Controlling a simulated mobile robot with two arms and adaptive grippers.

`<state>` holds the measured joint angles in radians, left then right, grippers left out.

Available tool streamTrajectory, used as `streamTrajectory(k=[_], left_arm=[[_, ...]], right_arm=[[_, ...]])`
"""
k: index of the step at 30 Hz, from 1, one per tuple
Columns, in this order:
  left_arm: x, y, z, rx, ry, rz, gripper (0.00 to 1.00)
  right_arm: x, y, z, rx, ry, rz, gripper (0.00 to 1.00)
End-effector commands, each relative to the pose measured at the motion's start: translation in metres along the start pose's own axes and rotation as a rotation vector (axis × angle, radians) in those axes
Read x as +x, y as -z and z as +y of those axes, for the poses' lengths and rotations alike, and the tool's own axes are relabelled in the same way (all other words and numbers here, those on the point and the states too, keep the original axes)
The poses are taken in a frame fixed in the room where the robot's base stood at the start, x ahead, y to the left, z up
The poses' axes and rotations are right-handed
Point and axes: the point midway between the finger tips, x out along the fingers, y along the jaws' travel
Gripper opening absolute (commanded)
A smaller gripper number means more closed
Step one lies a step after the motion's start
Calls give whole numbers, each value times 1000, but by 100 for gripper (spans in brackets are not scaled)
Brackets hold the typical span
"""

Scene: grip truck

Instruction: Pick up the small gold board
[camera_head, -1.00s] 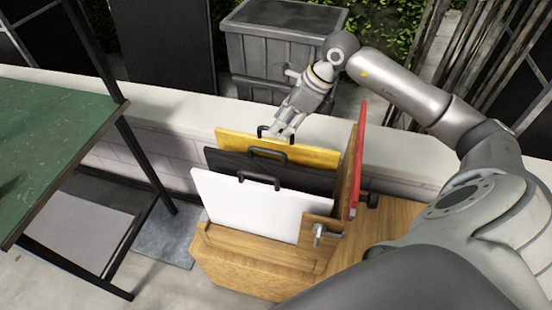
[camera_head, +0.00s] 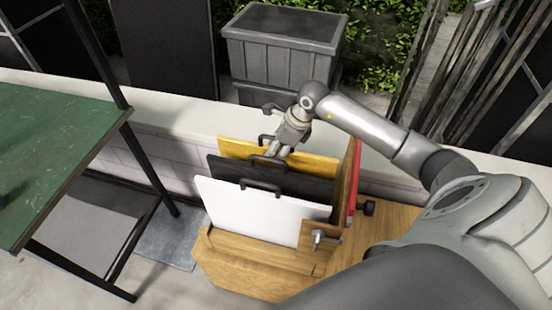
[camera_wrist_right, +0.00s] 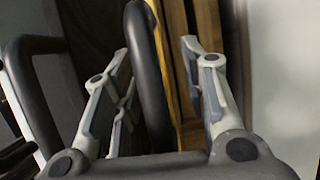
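The gold board (camera_head: 235,149) stands upright at the back of a wooden cart's rack, behind a black board and a white board. Its black handle (camera_head: 264,138) sticks up at its top edge, partly behind my fingers. My right gripper (camera_head: 278,151) is at the gold board's top, beside that handle. In the right wrist view my right gripper (camera_wrist_right: 156,60) is open, with a dark handle (camera_wrist_right: 149,75) between its fingers and apart from the right finger. The gold board's edge (camera_wrist_right: 170,62) shows just behind that handle. My left gripper is out of view.
The black board (camera_head: 310,186) and white board (camera_head: 250,208) have handles close by. A red panel (camera_head: 353,180) stands right of the boards on the wooden cart (camera_head: 250,262). A low wall and a grey bin (camera_head: 285,55) are behind; a green table (camera_head: 50,150) is left.

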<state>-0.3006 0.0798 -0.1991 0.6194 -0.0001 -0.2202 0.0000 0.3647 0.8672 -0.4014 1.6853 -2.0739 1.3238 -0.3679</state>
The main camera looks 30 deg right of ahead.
Motion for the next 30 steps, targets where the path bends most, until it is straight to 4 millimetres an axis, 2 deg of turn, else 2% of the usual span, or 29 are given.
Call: streamTrajectory(k=[8, 15, 18, 30], left_arm=[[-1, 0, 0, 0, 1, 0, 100], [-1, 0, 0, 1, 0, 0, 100], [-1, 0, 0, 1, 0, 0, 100], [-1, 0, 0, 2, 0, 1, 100]], right_arm=[[4, 0, 0, 0, 1, -1, 39], [4, 0, 0, 0, 1, -1, 10], [4, 0, 0, -1, 1, -1, 0], [3, -1, -1, -1, 2, -3, 0]])
